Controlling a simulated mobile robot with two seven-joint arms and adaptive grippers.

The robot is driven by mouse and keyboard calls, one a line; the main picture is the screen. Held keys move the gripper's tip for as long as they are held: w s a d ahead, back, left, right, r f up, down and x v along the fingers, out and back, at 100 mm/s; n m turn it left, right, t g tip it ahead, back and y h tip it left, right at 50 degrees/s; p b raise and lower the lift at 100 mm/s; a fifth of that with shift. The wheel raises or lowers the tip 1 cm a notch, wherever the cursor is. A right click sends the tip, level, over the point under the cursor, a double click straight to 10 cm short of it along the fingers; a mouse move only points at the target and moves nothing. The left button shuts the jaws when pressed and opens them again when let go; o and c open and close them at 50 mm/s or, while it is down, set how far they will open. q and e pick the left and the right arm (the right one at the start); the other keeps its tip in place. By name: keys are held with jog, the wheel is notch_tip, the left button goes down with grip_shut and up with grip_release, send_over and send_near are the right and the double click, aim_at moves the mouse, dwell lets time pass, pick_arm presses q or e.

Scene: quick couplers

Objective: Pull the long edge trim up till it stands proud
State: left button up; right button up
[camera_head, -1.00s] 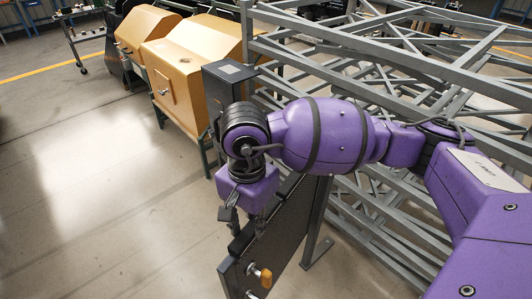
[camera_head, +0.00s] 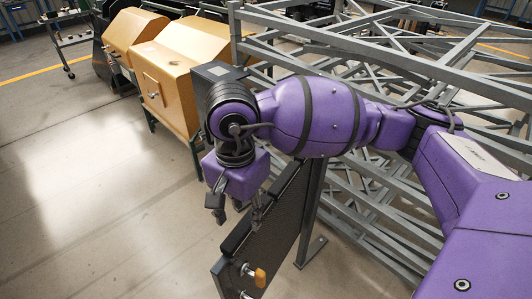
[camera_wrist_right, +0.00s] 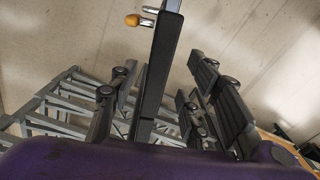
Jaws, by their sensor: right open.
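A dark upright panel (camera_head: 270,235) stands in front of the grey frame in the head view. A black edge trim (camera_head: 237,238) runs along its top edge; my gripper hides part of it, and I cannot tell how far it stands up. My right gripper (camera_head: 236,208) is open over this edge. In the wrist view the edge of the panel (camera_wrist_right: 155,80) runs between the spread fingers of my right gripper (camera_wrist_right: 160,95), and no contact shows. My left gripper is in neither view.
An orange-knobbed coupler (camera_head: 259,278) sticks out from the panel's near end, with silver fittings beside it. A grey lattice frame (camera_head: 400,65) fills the right behind the panel. Yellow cabinets (camera_head: 180,65) stand at the back left. The floor at left is clear.

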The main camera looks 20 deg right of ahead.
aim_at(243, 226)
notch_tip(243, 226, up, 10)
jog(key=shift+f, duration=0.15)
jog(key=shift+f, duration=0.1)
dwell(0.5)
